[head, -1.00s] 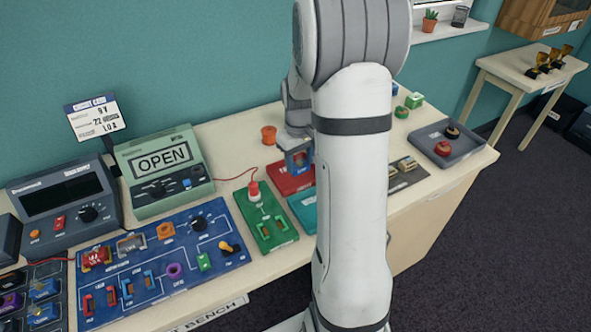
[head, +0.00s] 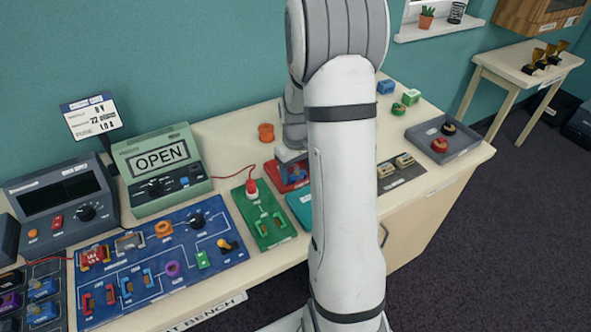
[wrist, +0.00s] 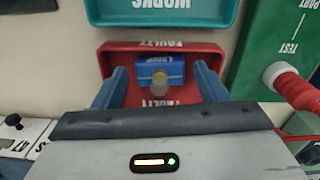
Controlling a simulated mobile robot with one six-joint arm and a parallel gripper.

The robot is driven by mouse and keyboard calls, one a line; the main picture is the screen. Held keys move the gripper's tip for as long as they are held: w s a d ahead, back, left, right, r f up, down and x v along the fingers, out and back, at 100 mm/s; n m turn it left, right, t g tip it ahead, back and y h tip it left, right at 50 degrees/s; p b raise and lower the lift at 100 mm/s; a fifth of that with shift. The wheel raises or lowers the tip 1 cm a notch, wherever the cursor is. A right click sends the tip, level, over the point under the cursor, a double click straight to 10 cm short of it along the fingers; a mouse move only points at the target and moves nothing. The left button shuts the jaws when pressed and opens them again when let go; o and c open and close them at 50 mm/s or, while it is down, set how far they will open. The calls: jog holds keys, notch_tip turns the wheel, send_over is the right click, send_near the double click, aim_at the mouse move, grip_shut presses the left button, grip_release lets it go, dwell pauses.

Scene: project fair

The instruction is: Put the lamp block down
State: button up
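The lamp block (wrist: 146,67) is a small blue block with a pale round bulb. In the wrist view it sits inside the red tray (wrist: 118,52) labelled FAULTY. My gripper (wrist: 160,74) reaches into this tray with one blue finger on each side of the block. A gap shows between each finger and the block, so the gripper is open around it. In the head view the red tray (head: 271,174) is partly hidden behind my arm, and the block is hard to make out there.
A teal tray labelled WORKS (wrist: 110,12) lies beside the red one. A green TEST board (head: 270,232) with a red-capped probe (head: 251,187) is to the left. An orange spool (head: 266,132) stands behind. A grey tray (head: 466,152) is at the right.

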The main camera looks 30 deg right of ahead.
aim_at(296, 168)
jog(key=shift+o, duration=0.4)
jog(key=shift+r, duration=0.15)
jog(key=shift+r, duration=0.25)
notch_tip(296, 168, up, 11)
jog(key=s+a+r+t, duration=0.1)
jog(key=s+a+r, duration=0.2)
jog(key=s+a, duration=0.4)
jog(key=s+a+r+m+t, duration=0.1)
jog(key=s+a+r+t, duration=0.1)
jog(key=s+a, duration=0.5)
jog(key=s+r, duration=0.1)
jog(key=s, duration=0.4)
jog(key=shift+s+a+b, duration=0.2)
jog(key=shift+a+b, duration=0.05)
jog(key=shift+b, duration=0.05)
jog(key=shift+c, duration=0.5)
